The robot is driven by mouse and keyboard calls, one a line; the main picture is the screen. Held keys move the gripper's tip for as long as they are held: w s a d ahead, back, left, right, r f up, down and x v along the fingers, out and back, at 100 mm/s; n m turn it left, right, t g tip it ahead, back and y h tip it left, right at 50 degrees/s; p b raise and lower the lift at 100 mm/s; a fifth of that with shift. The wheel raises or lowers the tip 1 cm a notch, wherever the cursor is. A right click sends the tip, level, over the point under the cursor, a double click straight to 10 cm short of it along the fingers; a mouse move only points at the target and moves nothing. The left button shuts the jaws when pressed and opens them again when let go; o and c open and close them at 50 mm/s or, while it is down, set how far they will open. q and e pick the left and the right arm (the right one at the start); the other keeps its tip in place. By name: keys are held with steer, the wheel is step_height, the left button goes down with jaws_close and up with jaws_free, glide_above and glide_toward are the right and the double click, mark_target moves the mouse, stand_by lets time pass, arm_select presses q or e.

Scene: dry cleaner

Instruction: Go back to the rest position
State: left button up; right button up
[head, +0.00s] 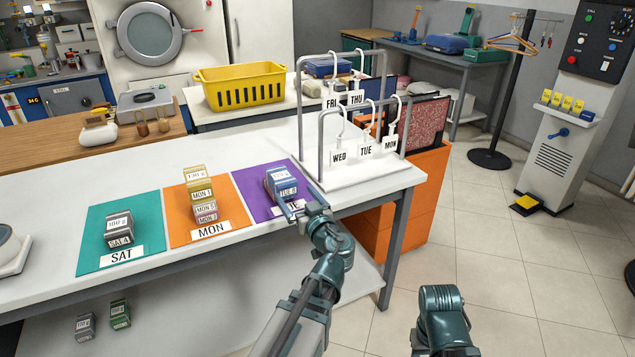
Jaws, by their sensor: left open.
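My left gripper (297,200) is open at the front right of the purple mat (249,190), close beside a short stack of blue-grey TUE blocks (281,184). The gripper partly covers that mat's label; I cannot tell whether a finger touches the stack. My right arm shows only as a teal link at the bottom right of centre; its gripper is out of view. A taller stack of yellow and pink MON blocks (203,195) stands on the orange mat (235,212). Grey SAT blocks (119,230) stand on the teal mat (92,222).
A yellow basket (240,88) is behind. A grey block (85,327) and a green block (120,315) lie below the tabletop.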

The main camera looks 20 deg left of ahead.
arm_select(q)
steer(key=s+d+m+g+h+p, duration=0.6)
steer(key=s+d+p, duration=0.4)
steer(key=d, duration=0.4)
steer(key=s+d+m+g+h+p, duration=0.6)
steer(key=s+d+p, duration=0.3)
steer(key=d, duration=0.5)
steer(key=m+p, duration=0.1)
steer(key=p, duration=0.1)
steer(key=shift+s+m+h+p, duration=0.3)
steer(key=shift+s+m+p, duration=0.05)
steer(key=shift+m+p, duration=0.05)
